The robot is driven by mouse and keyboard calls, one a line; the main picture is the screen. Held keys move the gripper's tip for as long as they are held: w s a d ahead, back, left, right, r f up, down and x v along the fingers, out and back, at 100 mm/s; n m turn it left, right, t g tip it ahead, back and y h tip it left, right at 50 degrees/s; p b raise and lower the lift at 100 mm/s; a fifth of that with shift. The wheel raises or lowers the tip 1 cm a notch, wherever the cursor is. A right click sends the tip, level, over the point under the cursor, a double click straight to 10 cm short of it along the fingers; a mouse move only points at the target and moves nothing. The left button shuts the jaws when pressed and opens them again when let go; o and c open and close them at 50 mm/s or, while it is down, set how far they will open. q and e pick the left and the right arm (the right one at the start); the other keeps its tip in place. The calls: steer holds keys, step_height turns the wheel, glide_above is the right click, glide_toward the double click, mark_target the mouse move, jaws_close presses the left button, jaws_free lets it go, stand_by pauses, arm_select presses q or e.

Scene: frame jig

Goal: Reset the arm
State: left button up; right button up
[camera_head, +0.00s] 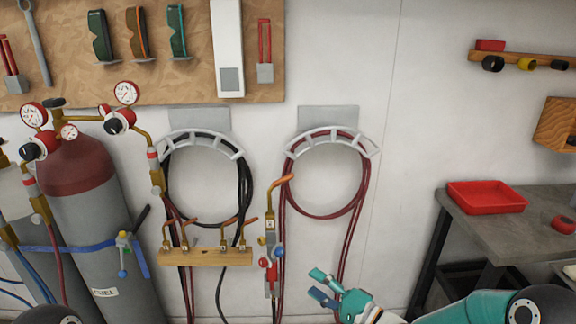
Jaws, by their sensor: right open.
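My right gripper (322,288) shows at the bottom centre-right, at the end of my teal and white right arm. Its fingers are apart and nothing is between them. It is just right of a brass torch (271,238) with red and blue knobs that is in front of the wall; I cannot tell the gap in depth. At the bottom left corner a dark rounded part shows; my left gripper is not visible.
Gas cylinders (82,190) with gauges stand at the left. Black hoses (246,188) and red hoses (361,190) hang on wall racks. A wooden tip holder (205,258) is on the wall. A grey bench (520,235) with a red tray (486,197) stands right.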

steer(key=s+f+m+g+h, duration=0.1)
steer(key=s+f+g+h, duration=0.15)
steer(key=s+f, duration=0.45)
steer(key=s+f+m+g+h, duration=0.1)
steer(key=s+f+g+h, duration=0.15)
steer(key=f, duration=0.85)
steer(key=s+d+f+n+g+h, duration=0.1)
steer(key=s+f+n+g, duration=0.2)
steer(key=s, duration=0.6)
steer(key=s+d+f+n+g+h, duration=0.1)
steer(key=s+f+n+g, duration=0.3)
steer(key=s, duration=0.6)
steer(key=f+n+h, duration=0.1)
steer(key=n, duration=0.1)
steer(key=shift+s+d+f+n+h+p, duration=0.25)
steer(key=shift+s+d+n+h+p, duration=0.05)
steer(key=shift+d+p, duration=0.1)
steer(key=shift+c, duration=0.9)
steer(key=shift+w, duration=0.1)
